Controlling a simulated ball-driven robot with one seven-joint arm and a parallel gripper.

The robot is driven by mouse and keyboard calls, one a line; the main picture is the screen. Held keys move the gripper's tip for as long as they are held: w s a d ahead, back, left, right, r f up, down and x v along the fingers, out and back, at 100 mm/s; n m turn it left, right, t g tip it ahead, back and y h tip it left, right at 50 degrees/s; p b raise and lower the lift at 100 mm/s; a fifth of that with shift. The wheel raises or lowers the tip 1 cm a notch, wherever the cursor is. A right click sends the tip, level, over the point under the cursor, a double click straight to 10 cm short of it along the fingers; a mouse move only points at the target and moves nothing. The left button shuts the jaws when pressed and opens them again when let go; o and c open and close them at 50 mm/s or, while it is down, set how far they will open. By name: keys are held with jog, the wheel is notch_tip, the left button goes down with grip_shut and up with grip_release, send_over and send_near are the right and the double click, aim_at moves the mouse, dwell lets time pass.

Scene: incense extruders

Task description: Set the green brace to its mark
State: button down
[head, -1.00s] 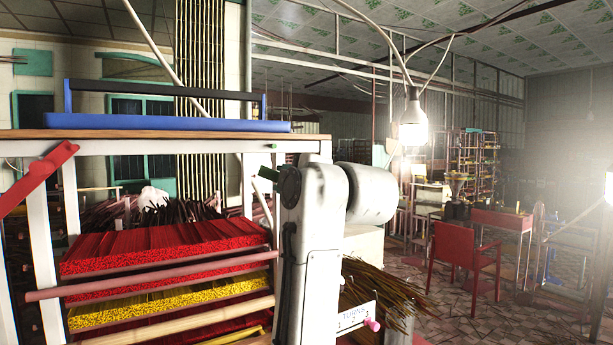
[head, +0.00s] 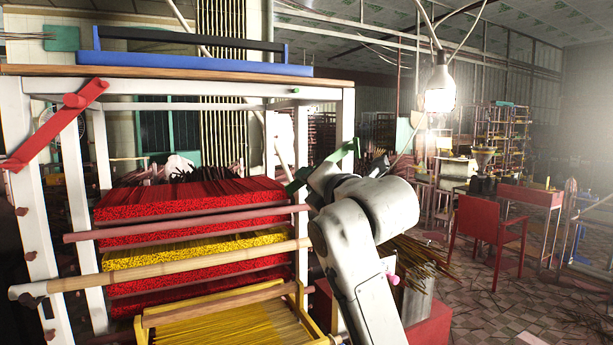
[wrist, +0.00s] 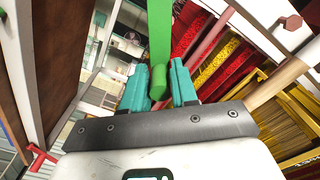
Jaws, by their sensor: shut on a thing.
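The green brace (wrist: 159,35) is a bright green bar with a round peg at its near end. In the wrist view, the teal fingers of my gripper (wrist: 159,78) are shut on it, and it runs away from them towards the top edge. In the head view, green pieces of the brace (head: 346,150) show beside my wrist, near the rack's right front post; my wrist hides the rest and the fingers. I cannot tell whether the brace touches the post. A small green spot (head: 294,91) shows on the rack's upper rail.
The white rack (head: 76,200) holds red and yellow incense bundles. A red brace (head: 55,125) crosses its left post. A wooden rod (head: 170,269) sticks out across its front. A blue tray (head: 200,71) lies on top. A red chair (head: 485,232) stands to the right, with open floor around it.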

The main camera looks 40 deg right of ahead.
jog(key=shift+s+d+f+n+b, duration=0.15)
jog(key=shift+d+f+n+b, duration=0.35)
jog(key=shift+n, duration=0.3)
jog(key=shift+s+d+f+n+b, duration=0.1)
jog(key=shift+d+f+n+b, duration=0.15)
jog(key=shift+f+n, duration=0.45)
jog(key=shift+r, duration=0.15)
jog(key=c, duration=1.1)
grip_release()
jog(key=shift+a, duration=0.15)
jog(key=shift+o, duration=0.4)
jog(key=shift+s, duration=0.15)
jog(key=b+v, duration=0.1)
jog(key=v, duration=0.9)
jog(key=shift+s+b, duration=0.25)
jog(key=shift+b, duration=0.15)
